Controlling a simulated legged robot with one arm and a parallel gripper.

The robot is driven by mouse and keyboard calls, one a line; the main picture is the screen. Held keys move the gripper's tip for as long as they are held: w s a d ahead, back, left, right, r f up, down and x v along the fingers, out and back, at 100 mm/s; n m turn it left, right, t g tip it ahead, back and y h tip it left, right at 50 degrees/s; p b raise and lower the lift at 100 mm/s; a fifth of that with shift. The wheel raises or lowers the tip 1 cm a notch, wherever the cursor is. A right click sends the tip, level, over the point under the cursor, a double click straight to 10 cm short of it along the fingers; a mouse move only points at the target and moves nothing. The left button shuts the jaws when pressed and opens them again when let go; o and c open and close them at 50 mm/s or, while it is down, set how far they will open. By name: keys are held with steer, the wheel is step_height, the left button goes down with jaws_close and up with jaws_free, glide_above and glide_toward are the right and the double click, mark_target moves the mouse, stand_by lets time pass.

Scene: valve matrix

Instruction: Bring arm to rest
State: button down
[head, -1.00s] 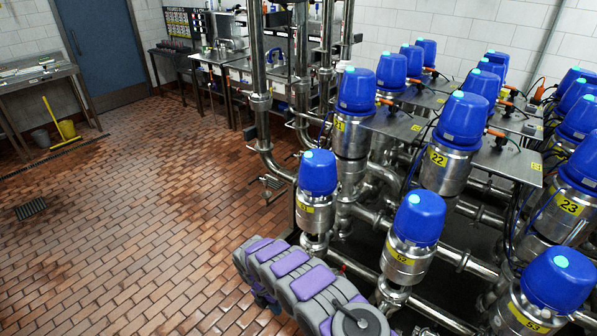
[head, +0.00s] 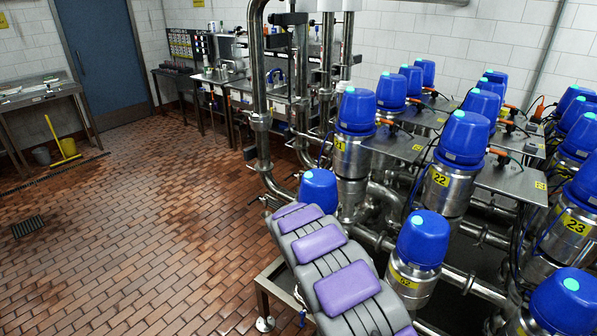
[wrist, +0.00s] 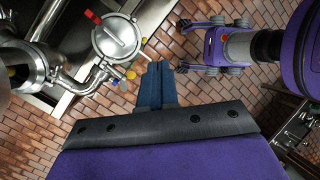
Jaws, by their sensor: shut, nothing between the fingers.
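My gripper (wrist: 157,85) shows in the wrist view as two dark blue fingers side by side, closed together with nothing between them. It points up in that picture, over the brick-tiled floor, close to a round steel lid (wrist: 117,37) with a red handle. The fingers appear apart from the lid. In the head view my grey and purple arm rises from the bottom middle toward the front-left blue-capped valve (head: 319,188) and hides its lower body. My gripper itself is not visible in the head view.
Rows of blue-capped steel valves, such as valve 22 (head: 439,178) and valve 52 (head: 412,283), crowd the right side with pipes between them. A low metal frame (head: 270,285) stands beside my arm. The tiled floor (head: 130,240) at left is mostly clear.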

steer(key=s+d+r+m+y+b, duration=0.1)
steer(key=s+d+r+m, duration=0.45)
steer(key=s+r, duration=0.3)
steer(key=s+d+r+m, duration=0.4)
steer(key=s+r+m, duration=0.25)
steer(key=r, duration=0.25)
steer(key=s+a+r+m+y, duration=0.1)
steer(key=s+m, duration=0.3)
steer(key=s, duration=0.8)
steer(key=s+a+r+m+y+b, duration=0.1)
steer(key=s+m, duration=0.3)
steer(key=s, duration=0.9)
steer(key=shift+a+r+m+y, duration=0.15)
steer(key=shift+r+m+y, duration=0.15)
steer(key=shift+r+y, duration=0.45)
